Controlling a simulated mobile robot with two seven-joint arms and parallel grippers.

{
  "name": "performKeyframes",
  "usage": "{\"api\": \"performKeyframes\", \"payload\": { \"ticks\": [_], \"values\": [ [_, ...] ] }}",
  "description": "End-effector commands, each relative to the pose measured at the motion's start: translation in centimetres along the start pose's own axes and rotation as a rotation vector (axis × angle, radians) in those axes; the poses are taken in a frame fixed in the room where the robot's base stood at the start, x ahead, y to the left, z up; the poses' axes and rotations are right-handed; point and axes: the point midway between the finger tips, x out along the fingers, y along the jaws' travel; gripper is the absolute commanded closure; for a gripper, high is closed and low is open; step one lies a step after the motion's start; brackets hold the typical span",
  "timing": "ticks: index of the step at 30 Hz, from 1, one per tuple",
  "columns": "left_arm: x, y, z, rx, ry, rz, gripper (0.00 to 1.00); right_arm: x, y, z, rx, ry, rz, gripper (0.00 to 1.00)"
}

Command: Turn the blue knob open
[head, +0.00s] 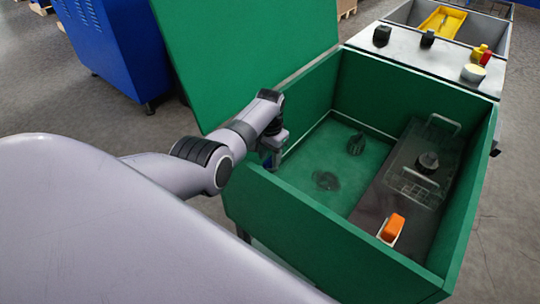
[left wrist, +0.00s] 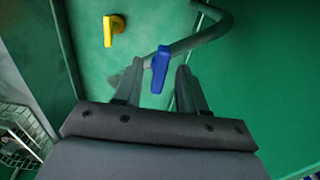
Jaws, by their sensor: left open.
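The blue knob (left wrist: 160,68) shows in the left wrist view as an upright, slightly tilted handle against a green panel. My left gripper (left wrist: 160,76) is open, with one finger on each side of the knob in the picture. I cannot tell whether either finger touches it. In the head view my left gripper (head: 270,158) is at the left inner side of the green box (head: 330,240), partly hidden by my wrist. The knob cannot be made out clearly there. My right gripper is not in view.
A yellow knob (left wrist: 113,28) and a curved pipe (left wrist: 200,40) are close to the blue knob. Inside the box are a wire basket (head: 425,165), an orange-topped item (head: 393,228) and a dark fitting (head: 356,144). A raised green lid (head: 245,50) stands behind.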

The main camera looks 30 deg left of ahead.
Motion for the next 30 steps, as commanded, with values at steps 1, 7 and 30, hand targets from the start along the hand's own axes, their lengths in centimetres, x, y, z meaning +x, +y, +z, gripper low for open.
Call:
{"api": "performKeyframes", "payload": {
  "ticks": [1,7,30],
  "values": [
    [-0.03,-0.02,-0.01,0.000,0.000,0.000,0.60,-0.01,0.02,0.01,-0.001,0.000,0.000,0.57],
    [-0.03,-0.03,0.00,0.000,0.000,0.000,1.00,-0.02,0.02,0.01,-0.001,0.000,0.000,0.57],
    [-0.18,-0.04,-0.06,-0.354,0.002,-0.001,1.00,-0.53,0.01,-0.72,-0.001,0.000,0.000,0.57]
  ]
}}
